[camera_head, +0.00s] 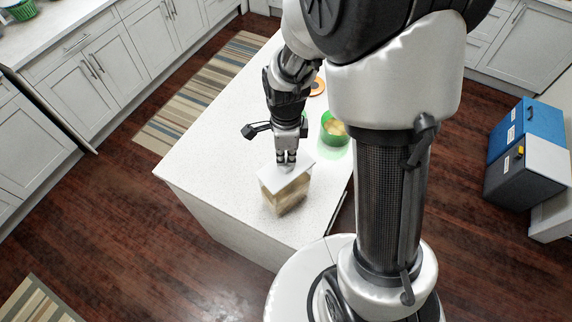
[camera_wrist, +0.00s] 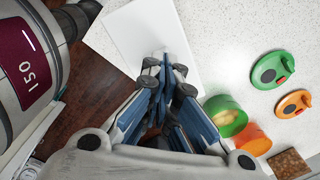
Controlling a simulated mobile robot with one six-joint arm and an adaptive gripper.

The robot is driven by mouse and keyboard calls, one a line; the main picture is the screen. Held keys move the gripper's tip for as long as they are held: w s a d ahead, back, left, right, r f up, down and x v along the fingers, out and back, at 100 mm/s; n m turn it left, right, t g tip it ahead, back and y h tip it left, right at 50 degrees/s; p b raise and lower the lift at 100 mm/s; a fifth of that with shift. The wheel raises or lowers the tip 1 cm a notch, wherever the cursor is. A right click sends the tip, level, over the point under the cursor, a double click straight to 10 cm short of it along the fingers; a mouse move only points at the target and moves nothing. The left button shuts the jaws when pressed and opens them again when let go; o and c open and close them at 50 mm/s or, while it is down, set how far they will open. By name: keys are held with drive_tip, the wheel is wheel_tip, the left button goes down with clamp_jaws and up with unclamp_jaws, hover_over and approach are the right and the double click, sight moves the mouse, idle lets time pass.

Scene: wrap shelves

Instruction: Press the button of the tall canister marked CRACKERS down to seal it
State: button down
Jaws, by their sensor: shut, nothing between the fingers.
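A tall, clear canister (camera_head: 285,193) with a white square lid and pale brown contents stands on the white counter. Its white lid (camera_wrist: 130,32) fills the upper middle of the wrist view. I cannot read any marking on it. My gripper (camera_head: 287,161) is shut and empty, pointing down with its fingertips over the middle of the lid. In the wrist view the fingertips (camera_wrist: 166,65) are at or just above the lid; I cannot tell if they touch. The button is mostly hidden by the fingers, so its height is unclear.
A green container (camera_head: 334,128) stands behind and right of the canister. In the wrist view an orange container (camera_wrist: 256,139), a green lid (camera_wrist: 271,69) and an orange lid (camera_wrist: 294,104) are beyond. The counter (camera_head: 215,165) left of the canister is clear.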

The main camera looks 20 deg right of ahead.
drive_tip(key=shift+f+b, duration=0.95)
drive_tip(key=shift+f, duration=0.3)
drive_tip(key=shift+r+p, duration=3)
drive_tip(key=shift+r, duration=0.95)
drive_tip(key=shift+b, duration=0.3)
drive_tip(key=n+b, duration=0.2)
drive_tip(key=b, duration=0.1)
drive_tip(key=shift+s+r+t, duration=0.3)
drive_tip(key=s+d+f+n+t+b, duration=0.1)
drive_tip(key=s+n+t+b, duration=0.3)
drive_tip(key=s+n+b, duration=1.1)
drive_tip(key=n+b, duration=0.2)
drive_tip(key=n, duration=0.2)
drive_tip(key=shift+f, duration=0.15)
